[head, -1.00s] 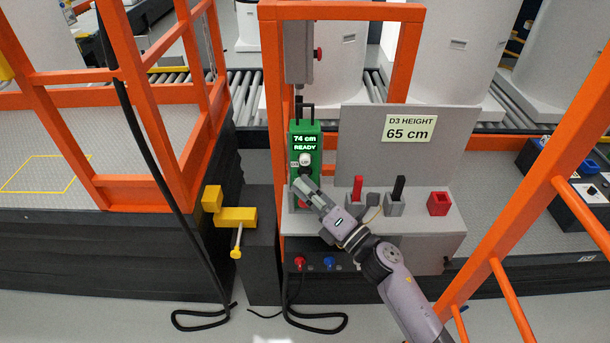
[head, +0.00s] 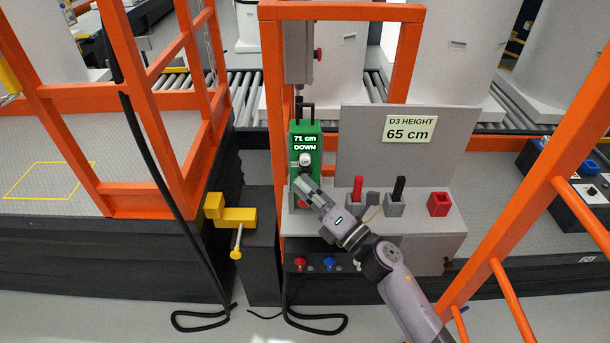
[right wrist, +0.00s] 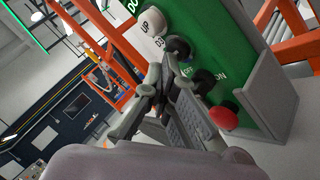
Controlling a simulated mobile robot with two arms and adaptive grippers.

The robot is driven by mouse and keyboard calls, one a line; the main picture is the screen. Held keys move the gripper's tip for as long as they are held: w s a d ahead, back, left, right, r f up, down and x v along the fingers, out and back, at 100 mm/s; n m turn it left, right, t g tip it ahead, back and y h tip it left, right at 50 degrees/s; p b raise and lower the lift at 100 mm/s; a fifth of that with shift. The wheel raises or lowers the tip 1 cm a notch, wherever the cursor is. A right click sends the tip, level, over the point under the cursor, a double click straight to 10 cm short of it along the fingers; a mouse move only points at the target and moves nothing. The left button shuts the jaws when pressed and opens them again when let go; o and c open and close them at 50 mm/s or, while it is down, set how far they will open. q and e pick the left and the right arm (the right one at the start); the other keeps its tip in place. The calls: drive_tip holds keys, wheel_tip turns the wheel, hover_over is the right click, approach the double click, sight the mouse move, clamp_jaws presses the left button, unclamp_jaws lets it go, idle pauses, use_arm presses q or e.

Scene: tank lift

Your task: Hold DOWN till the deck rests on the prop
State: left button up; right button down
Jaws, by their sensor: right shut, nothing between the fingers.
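A green pendant (head: 316,167) stands upright on the grey panel; its display reads "71 cm DOWN". My right gripper (head: 300,183) is shut and empty, its tips against the lower front of the pendant. In the right wrist view the shut fingertips (right wrist: 176,52) are at a black button below the white UP button (right wrist: 153,21); they hide part of it. The grey deck (head: 120,150) with a yellow outline is at the left. Yellow blocks (head: 238,215) with a hanging pin sit at its right edge, by a dark post; I cannot tell whether they touch. My left gripper is not in view.
A sign (head: 409,129) reads "D3 HEIGHT 65 cm". A red lever (head: 357,188), a black lever (head: 397,188) and a red box (head: 438,204) stand right of my gripper. A red button (right wrist: 222,118) is close below the fingers. Orange rails (head: 565,185) flank my arm.

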idle(0.5)
drive_tip(key=shift+s, duration=0.95)
drive_tip(key=shift+s+p, duration=0.55)
drive_tip(key=shift+s, duration=1.95)
